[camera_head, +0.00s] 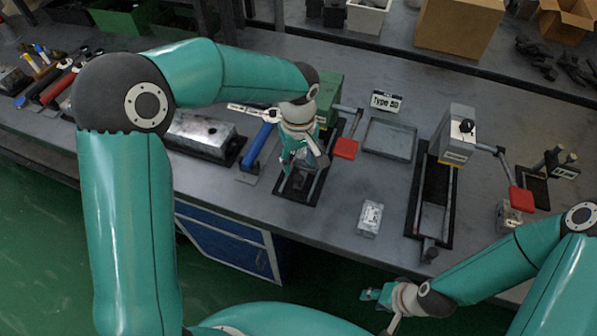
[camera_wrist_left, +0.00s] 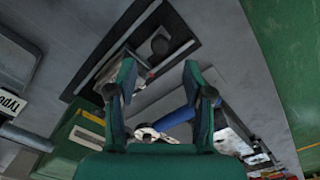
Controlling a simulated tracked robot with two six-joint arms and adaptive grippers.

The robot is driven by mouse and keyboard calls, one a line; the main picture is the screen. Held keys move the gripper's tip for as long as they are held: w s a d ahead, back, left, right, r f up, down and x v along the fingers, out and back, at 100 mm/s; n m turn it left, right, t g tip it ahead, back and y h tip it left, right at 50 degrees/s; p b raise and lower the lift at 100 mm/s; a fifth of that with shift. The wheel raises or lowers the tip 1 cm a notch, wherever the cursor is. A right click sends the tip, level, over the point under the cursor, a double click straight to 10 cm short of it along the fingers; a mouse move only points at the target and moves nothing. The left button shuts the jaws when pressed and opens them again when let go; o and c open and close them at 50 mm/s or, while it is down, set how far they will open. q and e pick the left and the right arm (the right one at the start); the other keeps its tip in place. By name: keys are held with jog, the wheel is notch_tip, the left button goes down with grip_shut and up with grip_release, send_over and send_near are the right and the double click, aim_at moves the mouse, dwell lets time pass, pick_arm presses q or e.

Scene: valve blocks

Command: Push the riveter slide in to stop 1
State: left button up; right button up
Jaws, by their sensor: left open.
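A green riveter body (camera_head: 329,92) with a red-ended lever (camera_head: 345,148) stands at the back of a dark slide frame (camera_head: 284,199) with two rails. My left gripper (camera_head: 298,166) is open above these rails, in front of the green body, and hides much of the slide. Contact cannot be told. My right gripper (camera_head: 378,297) hangs beyond the bench's front edge; its opening is unclear.
A second, grey device (camera_head: 456,134) with a red-ended lever and rails (camera_head: 419,205) stands to the right. A shallow tray (camera_head: 389,140), a "Type" sign (camera_head: 386,101) and a small clear box (camera_head: 370,219) lie between. A blue-handled tool (camera_head: 256,147) and metal block (camera_head: 201,135) are left.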

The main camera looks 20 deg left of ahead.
aim_at(299, 177)
pick_arm(q)
notch_tip(299, 177, down, 6)
jog(key=shift+f, duration=0.1)
dwell(0.4)
grip_shut()
